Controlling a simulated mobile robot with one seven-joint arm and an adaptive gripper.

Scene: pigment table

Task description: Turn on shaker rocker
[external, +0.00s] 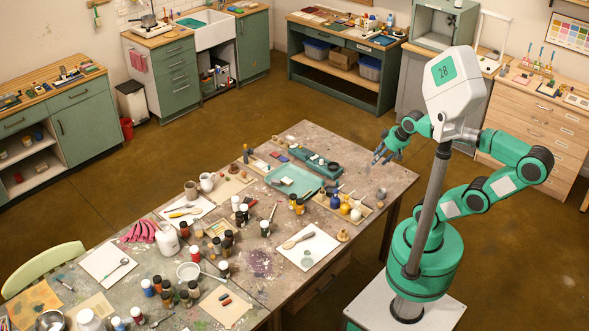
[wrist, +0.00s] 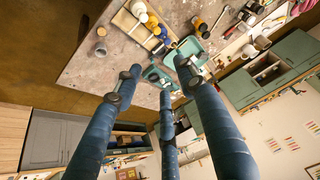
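A long teal device with a dark round part on top, which looks like the shaker (external: 313,160), lies near the far right end of the paint-stained table. Its rocker is too small to make out. My gripper (external: 381,155) is in the air to the right of the device, near the table's right edge, with a clear gap between them. In the wrist view, the blue fingers of my gripper (wrist: 159,80) are spread apart and empty. The teal device (wrist: 155,76) shows beyond them, partly hidden by the fingers.
A teal tray (external: 284,186) lies left of the device. A wooden board (external: 352,213) with yellow, blue and white bottles stands nearer the robot. Several paint jars, brushes and sheets crowd the table's near half. The table's far right corner (external: 385,180) is mostly clear.

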